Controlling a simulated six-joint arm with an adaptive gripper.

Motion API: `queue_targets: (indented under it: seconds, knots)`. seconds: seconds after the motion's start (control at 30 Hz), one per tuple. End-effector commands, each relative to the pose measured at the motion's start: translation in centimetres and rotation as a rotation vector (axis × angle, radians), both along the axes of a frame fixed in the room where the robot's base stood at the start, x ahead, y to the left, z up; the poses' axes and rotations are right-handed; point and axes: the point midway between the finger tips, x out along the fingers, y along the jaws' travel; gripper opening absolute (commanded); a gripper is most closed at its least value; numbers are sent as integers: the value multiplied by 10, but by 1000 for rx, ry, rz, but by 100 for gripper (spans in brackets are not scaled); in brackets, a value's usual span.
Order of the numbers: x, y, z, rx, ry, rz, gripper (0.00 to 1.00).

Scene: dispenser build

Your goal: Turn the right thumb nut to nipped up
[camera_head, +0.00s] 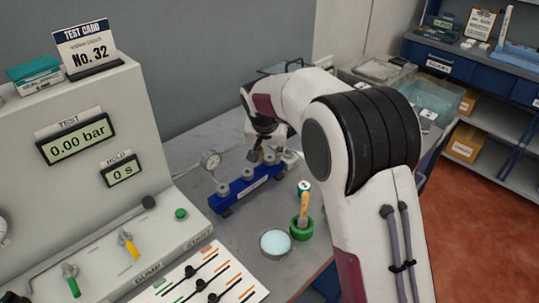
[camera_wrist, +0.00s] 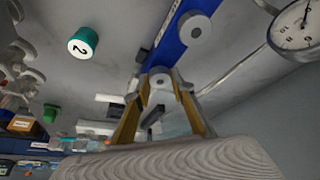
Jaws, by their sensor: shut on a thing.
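The blue block (camera_head: 240,190) stands on the grey bench with a row of round grey thumb nuts along its top. The left nut (camera_head: 222,189) and the middle nut (camera_head: 247,174) are clear of my gripper. My gripper (camera_head: 263,153) is at the block's right end, partly hidden by its own wrist. In the wrist view my gripper (camera_wrist: 161,80) has its tan fingers closed on either side of the right thumb nut (camera_wrist: 160,71). Another nut (camera_wrist: 195,28) shows farther along the blue block (camera_wrist: 173,42). How tight the held nut is cannot be seen.
A pressure gauge (camera_head: 210,160) stands behind the block's left end. A green-capped part marked 2 (camera_head: 304,187), a green pot with a brush (camera_head: 301,228) and a round dish (camera_head: 275,243) stand in front. The test panel (camera_head: 75,138) reads 0.00 bar and 0 s.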

Motion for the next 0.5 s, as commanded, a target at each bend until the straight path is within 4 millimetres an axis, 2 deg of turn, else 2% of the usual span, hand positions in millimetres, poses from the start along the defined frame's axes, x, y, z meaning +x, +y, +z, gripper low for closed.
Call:
queue_targets:
  seconds: [0.43,0.47,0.5]
  knots:
    - [0,0,-1,-1,2,-8,2]
    - [0,0,-1,-1,2,-8,29]
    - [0,0,-1,-1,2,-8,39]
